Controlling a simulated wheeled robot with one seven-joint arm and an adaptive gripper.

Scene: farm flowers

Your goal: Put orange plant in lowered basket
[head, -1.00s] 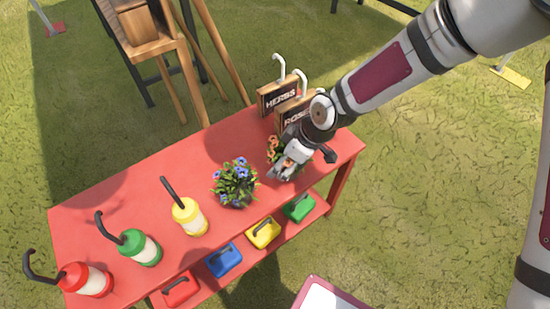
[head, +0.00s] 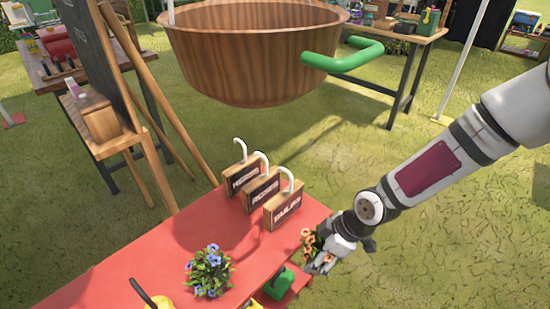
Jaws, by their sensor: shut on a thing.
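The orange plant (head: 308,242) shows orange blooms over green leaves at the right end of the red table. My gripper (head: 322,264) is shut on it, and the gripper and wrist hide part of the plant. I cannot tell whether the plant is clear of the table top. The basket (head: 245,60) is a large brown wooden tub with a green handle (head: 345,56). It hangs at the top of the head view, beyond the table and higher than the plant. Its inside is mostly out of view.
A blue-flowered plant (head: 208,272) stands on the red table (head: 130,270). Three wooden signs with white hooks, one of them the front sign (head: 283,208), stand near the table's back edge, between plant and basket. An easel (head: 150,100) stands at left. Grass at right is free.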

